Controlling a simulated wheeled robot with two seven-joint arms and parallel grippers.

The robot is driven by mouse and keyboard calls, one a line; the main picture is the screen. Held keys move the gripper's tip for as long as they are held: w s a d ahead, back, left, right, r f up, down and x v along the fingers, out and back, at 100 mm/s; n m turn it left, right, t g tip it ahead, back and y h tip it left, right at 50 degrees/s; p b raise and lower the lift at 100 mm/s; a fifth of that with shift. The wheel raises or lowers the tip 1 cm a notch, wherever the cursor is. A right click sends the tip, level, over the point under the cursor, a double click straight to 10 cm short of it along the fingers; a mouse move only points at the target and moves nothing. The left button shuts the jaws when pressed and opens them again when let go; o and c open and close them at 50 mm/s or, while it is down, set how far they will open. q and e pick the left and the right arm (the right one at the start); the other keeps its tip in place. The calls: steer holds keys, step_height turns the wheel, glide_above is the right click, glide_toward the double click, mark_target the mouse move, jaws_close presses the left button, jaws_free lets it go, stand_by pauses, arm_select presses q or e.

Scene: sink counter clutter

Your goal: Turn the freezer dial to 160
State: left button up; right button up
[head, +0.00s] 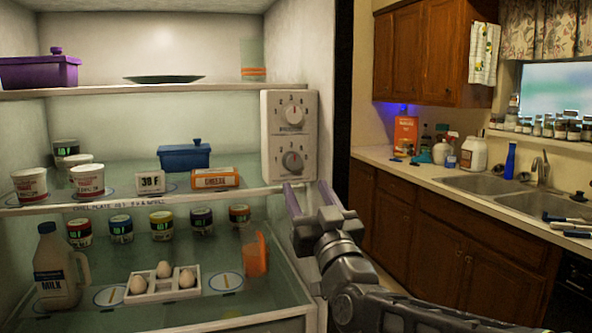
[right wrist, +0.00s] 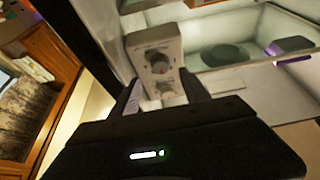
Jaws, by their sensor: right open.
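A white control panel (head: 266,140) is mounted on the right inner wall of the open fridge. It carries two round grey dials, an upper dial (head: 292,115) and a lower dial (head: 292,160), with number marks around them. The labels are too small to tell which is the freezer dial. The upper dial has a red mark on its right side. My right gripper (head: 310,197) is open and empty, just below the panel, fingers pointing up toward it. In the right wrist view the panel (right wrist: 143,48) shows between and beyond the fingers; contact is not visible. My left gripper is out of view.
A glass shelf edge (head: 225,196) runs beside the gripper. A sink counter (head: 420,172) stands right.

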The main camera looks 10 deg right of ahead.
mark_target(294, 166)
steer(key=p+x, duration=0.2)
steer(key=x, duration=0.5)
steer(key=shift+w+r+p, duration=0.1)
steer(key=shift+w+p, duration=0.15)
steer(key=shift+p, duration=0.1)
steer(key=shift+c, duration=0.2)
jaws_close()
